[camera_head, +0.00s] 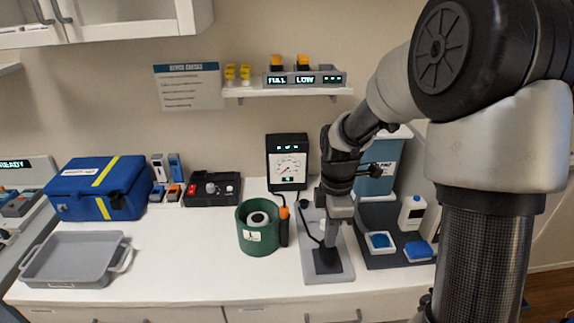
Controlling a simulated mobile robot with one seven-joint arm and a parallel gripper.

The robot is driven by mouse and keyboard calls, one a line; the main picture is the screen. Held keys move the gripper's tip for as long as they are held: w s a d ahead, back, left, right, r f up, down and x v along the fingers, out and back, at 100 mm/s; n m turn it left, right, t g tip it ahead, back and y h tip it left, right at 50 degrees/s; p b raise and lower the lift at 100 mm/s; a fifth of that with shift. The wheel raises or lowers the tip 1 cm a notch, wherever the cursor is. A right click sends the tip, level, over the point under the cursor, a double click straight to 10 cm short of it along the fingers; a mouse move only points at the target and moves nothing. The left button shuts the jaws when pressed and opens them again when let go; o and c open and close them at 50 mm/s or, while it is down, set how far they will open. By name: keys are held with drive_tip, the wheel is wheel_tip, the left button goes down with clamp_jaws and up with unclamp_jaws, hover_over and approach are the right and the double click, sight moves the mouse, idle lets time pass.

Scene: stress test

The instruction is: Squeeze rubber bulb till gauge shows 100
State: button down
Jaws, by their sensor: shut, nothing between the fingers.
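The gauge (288,163) is a black upright box with a white round dial and a small green readout, standing at the back of the counter. Its digits are too small to read. My gripper (327,256) points down over a grey base plate (312,272) right of the middle, fingers shut. A dark shape (325,262) lies at the fingertips on the plate; I cannot tell whether it is the rubber bulb or a pad. A black hose (305,226) curves over the plate toward it. My arm hides part of the plate.
A green round holder (258,237) and an orange-topped black tool (284,226) stand close left of the plate. A dark mat (385,250) with a white bottle (412,213) and blue pieces lies right.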

drive_tip(key=shift+f+b, duration=0.5)
drive_tip(key=shift+f, duration=0.6)
drive_tip(key=shift+r+p, duration=1.1)
drive_tip(key=shift+r, duration=0.15)
drive_tip(key=shift+f, duration=0.1)
idle(0.5)
drive_tip(key=shift+f+b, duration=0.5)
drive_tip(key=shift+f, duration=0.65)
drive_tip(key=shift+r+p, duration=1.1)
drive_tip(key=shift+r, duration=0.15)
drive_tip(key=shift+f, duration=0.1)
